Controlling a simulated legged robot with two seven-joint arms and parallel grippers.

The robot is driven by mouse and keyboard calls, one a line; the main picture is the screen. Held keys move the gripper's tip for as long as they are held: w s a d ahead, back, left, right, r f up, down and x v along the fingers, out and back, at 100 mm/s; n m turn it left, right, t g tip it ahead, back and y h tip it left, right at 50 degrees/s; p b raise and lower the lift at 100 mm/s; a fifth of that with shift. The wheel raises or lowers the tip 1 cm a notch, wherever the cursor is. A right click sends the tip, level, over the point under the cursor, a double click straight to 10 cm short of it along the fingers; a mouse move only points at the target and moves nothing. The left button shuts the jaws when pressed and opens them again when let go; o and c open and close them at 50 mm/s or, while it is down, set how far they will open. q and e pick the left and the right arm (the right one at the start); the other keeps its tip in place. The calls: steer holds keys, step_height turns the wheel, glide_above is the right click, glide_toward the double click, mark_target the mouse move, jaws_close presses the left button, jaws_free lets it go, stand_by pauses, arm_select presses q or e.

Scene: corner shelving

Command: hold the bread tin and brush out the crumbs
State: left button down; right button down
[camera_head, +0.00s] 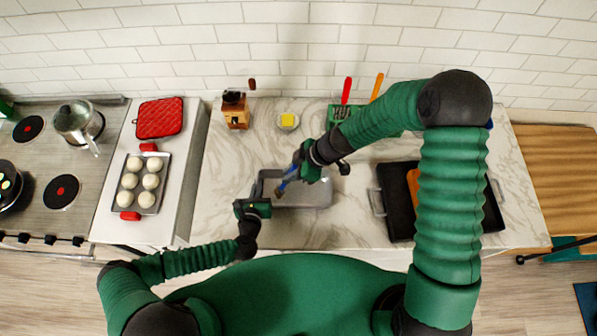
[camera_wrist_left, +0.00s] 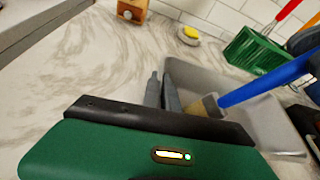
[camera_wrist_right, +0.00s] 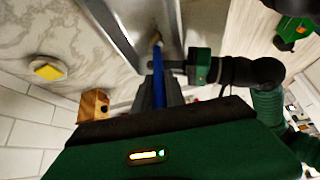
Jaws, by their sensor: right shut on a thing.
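The grey bread tin (camera_head: 315,194) sits on the marble counter. My left gripper (camera_head: 257,199) is at the tin's left wall. In the left wrist view its two fingers (camera_wrist_left: 162,82) are close together at the tin's wall; whether they grip it is unclear. My right gripper (camera_head: 301,164) is shut on the blue handle of the brush (camera_head: 290,179) above the tin. The brush tilts down to the left, with its bristles (camera_wrist_left: 207,106) low inside the tin near its left side. It also shows in the right wrist view (camera_wrist_right: 158,85). No crumbs can be made out.
A black tray (camera_head: 398,220) with a brown board is on the right. A wooden grinder (camera_head: 236,112), a butter dish (camera_head: 288,121) and a green rack (camera_head: 338,113) stand behind the tin. A tray of buns (camera_head: 150,207) is left. Counter left of the tin is clear.

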stand_by(0.8)
steer(key=shift+s+d, duration=0.15)
steer(key=shift+d, duration=1.9)
steer(key=shift+a, duration=0.2)
steer(key=shift+a, duration=1.9)
step_height(320, 180, up, 10)
steer(key=shift+r, duration=0.1)
